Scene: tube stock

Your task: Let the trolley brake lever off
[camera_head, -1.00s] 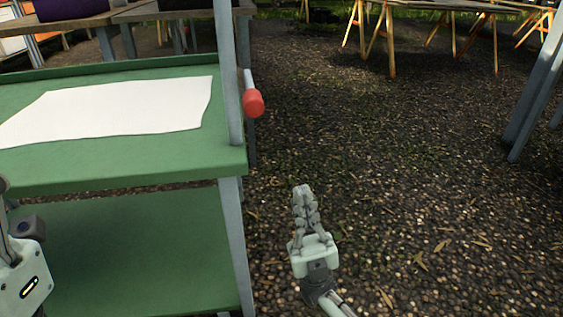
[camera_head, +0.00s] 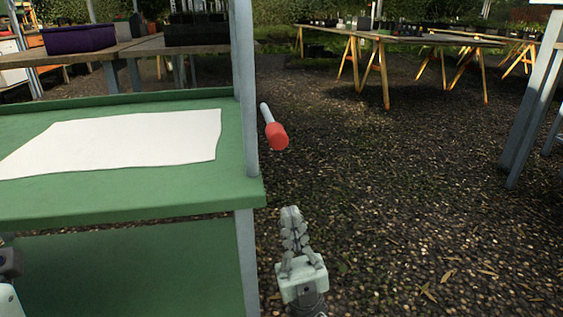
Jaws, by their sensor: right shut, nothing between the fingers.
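The green trolley (camera_head: 150,205) fills the left of the head view, with a grey upright post at its right end. The brake lever (camera_head: 276,135) has a grey rod and a red knob and sticks out to the right of that post, tilted with the knob lower. My right gripper (camera_head: 291,211) is shut and empty, fingers pointing up, below the red knob in the picture and apart from it, right of the trolley's corner. Part of my left arm (camera_head: 10,264) shows at the left edge; its fingers are out of view.
A white sheet (camera_head: 120,142) lies on the trolley's top shelf. A wooden bench (camera_head: 130,50) with a purple crate (camera_head: 80,39) stands behind. A trestle table (camera_head: 420,40) is at the back right and grey posts (camera_head: 530,110) at the right. The gravel between is clear.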

